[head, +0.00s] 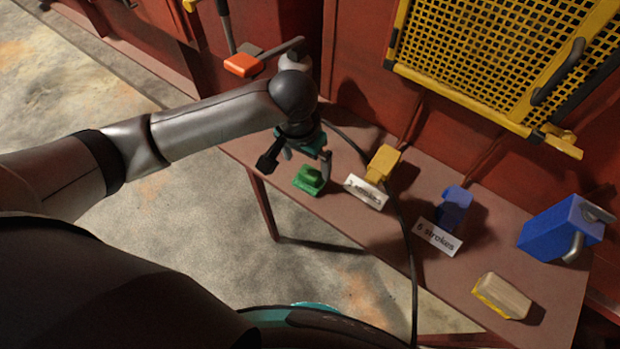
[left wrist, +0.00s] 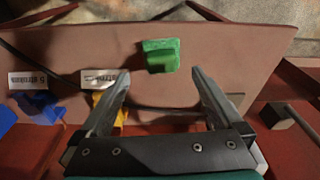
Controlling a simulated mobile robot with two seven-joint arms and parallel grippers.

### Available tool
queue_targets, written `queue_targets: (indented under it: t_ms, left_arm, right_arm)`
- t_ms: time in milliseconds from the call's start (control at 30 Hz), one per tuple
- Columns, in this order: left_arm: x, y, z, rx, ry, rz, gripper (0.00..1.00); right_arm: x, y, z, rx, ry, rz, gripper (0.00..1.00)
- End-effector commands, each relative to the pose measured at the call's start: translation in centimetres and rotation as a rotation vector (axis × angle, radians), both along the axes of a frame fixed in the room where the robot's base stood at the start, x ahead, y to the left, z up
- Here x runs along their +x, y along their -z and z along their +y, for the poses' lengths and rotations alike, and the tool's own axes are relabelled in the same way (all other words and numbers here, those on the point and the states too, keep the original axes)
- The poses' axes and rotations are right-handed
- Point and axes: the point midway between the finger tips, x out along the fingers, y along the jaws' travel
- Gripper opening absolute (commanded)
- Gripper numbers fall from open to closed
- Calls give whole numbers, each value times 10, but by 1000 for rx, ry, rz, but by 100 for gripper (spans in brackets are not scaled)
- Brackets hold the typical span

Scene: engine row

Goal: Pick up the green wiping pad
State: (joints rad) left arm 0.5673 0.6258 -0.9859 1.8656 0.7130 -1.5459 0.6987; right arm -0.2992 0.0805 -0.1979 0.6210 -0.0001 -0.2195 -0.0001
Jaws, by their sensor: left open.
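The green wiping pad (head: 309,180) lies on the brown bench near its left end, with a raised grip on top. My left gripper (head: 305,172) is above and just behind it, open and empty. In the left wrist view the green pad (left wrist: 160,55) lies ahead of the two spread fingertips (left wrist: 160,80), between their lines and apart from both. My right gripper is not in either view.
On the bench (head: 400,240) stand a yellow block (head: 383,162) and a blue block (head: 454,204) with white label cards, a blue can (head: 560,230) and a wooden-backed brush (head: 502,296). A dark cable (head: 408,235) crosses the bench. A yellow mesh guard (head: 490,60) hangs behind.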

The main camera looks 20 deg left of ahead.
Motion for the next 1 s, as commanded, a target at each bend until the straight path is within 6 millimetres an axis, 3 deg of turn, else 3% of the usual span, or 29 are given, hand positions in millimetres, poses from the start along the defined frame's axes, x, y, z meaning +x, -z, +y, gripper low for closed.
queue_targets:
  t_ms: [100, 367, 700, 1000]
  left_arm:
    - [3, 22, -1, 0, 1, 1, 100]
    - [7, 39, -1, 0, 1, -1, 100]
    - [18, 81, -2, 0, 2, -1, 100]
    - [18, 82, -2, 0, 3, -2, 98]
  right_arm:
    - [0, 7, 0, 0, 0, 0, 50]
    - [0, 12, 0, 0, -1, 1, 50]
    - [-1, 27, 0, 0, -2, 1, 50]
    - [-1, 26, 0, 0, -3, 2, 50]
